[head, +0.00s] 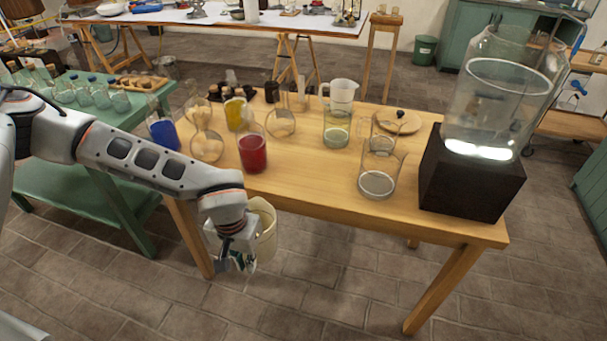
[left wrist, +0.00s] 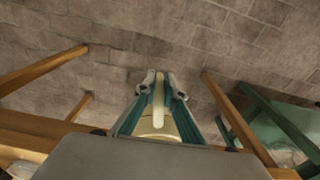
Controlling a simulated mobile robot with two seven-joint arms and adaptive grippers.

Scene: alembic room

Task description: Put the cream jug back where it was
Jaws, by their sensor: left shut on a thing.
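The cream jug (head: 266,230) is held off the table, in front of and partly below the table's front left edge. My left gripper (head: 236,262) is shut on it, and the gripper and wrist cover part of the jug in the head view. In the left wrist view the jug's pale handle (left wrist: 159,88) shows as a strip between the two fingertips (left wrist: 159,82), with part of its cream body behind. Stone floor lies under the jug. My right gripper is in neither view.
The wooden table (head: 310,190) holds a beaker of red liquid (head: 252,153), a glass pitcher (head: 377,180), round flasks, a blue beaker (head: 164,133) and a large glass vessel on a dark lit box (head: 468,180). Its front middle strip is clear. A green table (head: 95,190) stands left.

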